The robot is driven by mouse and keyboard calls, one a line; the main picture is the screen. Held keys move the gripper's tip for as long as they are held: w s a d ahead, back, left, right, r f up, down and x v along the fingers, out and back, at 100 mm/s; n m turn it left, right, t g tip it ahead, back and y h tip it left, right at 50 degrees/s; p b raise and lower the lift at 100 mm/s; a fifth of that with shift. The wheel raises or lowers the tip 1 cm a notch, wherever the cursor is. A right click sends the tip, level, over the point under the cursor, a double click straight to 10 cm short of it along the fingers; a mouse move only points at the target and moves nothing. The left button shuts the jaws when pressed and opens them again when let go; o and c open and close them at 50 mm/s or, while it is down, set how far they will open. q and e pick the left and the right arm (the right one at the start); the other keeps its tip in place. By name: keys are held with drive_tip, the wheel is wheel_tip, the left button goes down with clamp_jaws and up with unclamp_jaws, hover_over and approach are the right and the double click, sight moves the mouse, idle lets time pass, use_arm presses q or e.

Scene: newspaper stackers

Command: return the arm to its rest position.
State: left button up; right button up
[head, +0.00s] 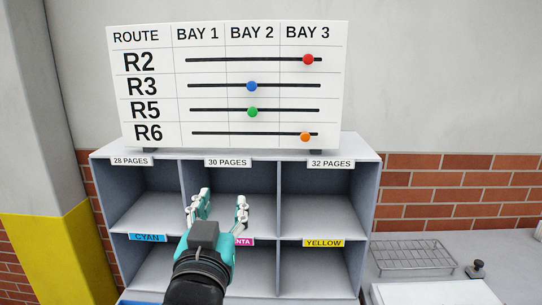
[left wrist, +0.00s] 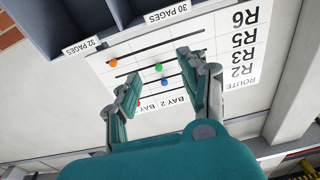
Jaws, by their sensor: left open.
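My left gripper (head: 219,212) is open and empty in the head view, in front of the middle column of the grey shelf unit (head: 368,185). Its fingers point up, and it partly covers the magenta label (head: 245,241). In the left wrist view the open fingers (left wrist: 160,88) have nothing between them. The route board (head: 232,85), upside down behind them in that view, stands on top of the unit. My right gripper is not in view.
The visible upper compartments look empty. The board's beads are red (head: 308,59), blue (head: 252,86), green (head: 252,112) and orange (head: 305,136). A wire rack (head: 412,256) and a white stack (head: 438,292) lie on the counter at right. A yellow-based pillar (head: 55,255) stands at left.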

use_arm(q)
drive_tip(key=s+a+f+g, duration=0.2)
drive_tip(key=f, duration=0.6)
drive_tip(key=s+a+f+g, duration=0.1)
drive_tip(key=a+f+g, duration=0.15)
drive_tip(key=f, duration=0.65)
drive_tip(key=s+a+f+g, duration=0.2)
drive_tip(key=f+g, duration=0.1)
drive_tip(key=f, duration=0.5)
drive_tip(key=s+a+f+m+g, duration=0.1)
drive_tip(key=s+a+f+g, duration=0.25)
drive_tip(key=s+f, duration=0.6)
drive_tip(key=s+a+f+m+g, duration=0.1)
drive_tip(key=s+a+f+g, duration=0.25)
drive_tip(key=s+f, duration=0.6)
wheel_tip(320, 180, down, 28)
drive_tip(key=s+g+b, duration=0.2)
drive_tip(key=b, duration=0.2)
drive_tip(key=s+a+f+g+b, duration=0.1)
drive_tip(key=s+a+f+b, duration=0.1)
drive_tip(key=s+f, duration=1.5)
wheel_tip(320, 180, down, 4)
drive_tip(key=shift+r+b, duration=0.2)
drive_tip(key=shift+b, duration=0.35)
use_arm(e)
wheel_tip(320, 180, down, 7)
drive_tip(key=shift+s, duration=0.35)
